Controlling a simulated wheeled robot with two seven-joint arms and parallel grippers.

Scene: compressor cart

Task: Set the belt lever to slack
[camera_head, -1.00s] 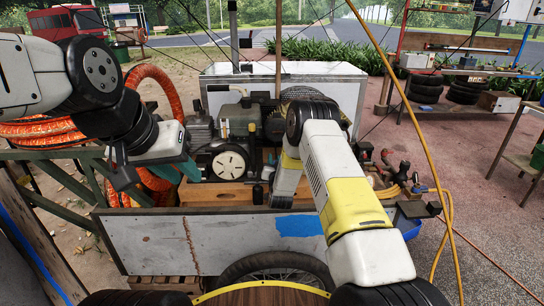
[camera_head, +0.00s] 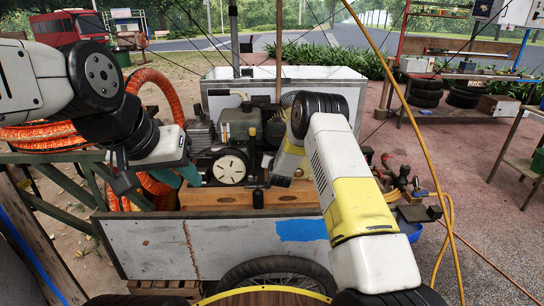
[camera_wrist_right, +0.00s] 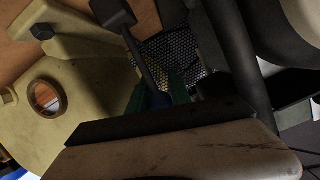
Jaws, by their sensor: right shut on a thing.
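The belt lever (camera_wrist_right: 138,48) shows in the right wrist view as a dark rod with a blocky black end. Its blue part (camera_wrist_right: 157,99) sits between the green fingertips of my right gripper (camera_wrist_right: 160,92), which is shut on it. In the head view my right arm hides this gripper and most of the lever area. The compressor (camera_head: 229,166), with its pale round wheel, sits on the cart left of my right wrist. My left gripper (camera_head: 187,171) is left of the compressor, apart from the lever; I cannot tell its opening.
The cart's white side panel (camera_head: 160,245) stands in front. A perforated black guard (camera_wrist_right: 185,52) and a cream bracket (camera_wrist_right: 75,85) lie close to my right gripper. An orange hose (camera_head: 155,84) coils at left. Brass fittings (camera_head: 402,180) are at right, beside a yellow hose (camera_head: 449,225).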

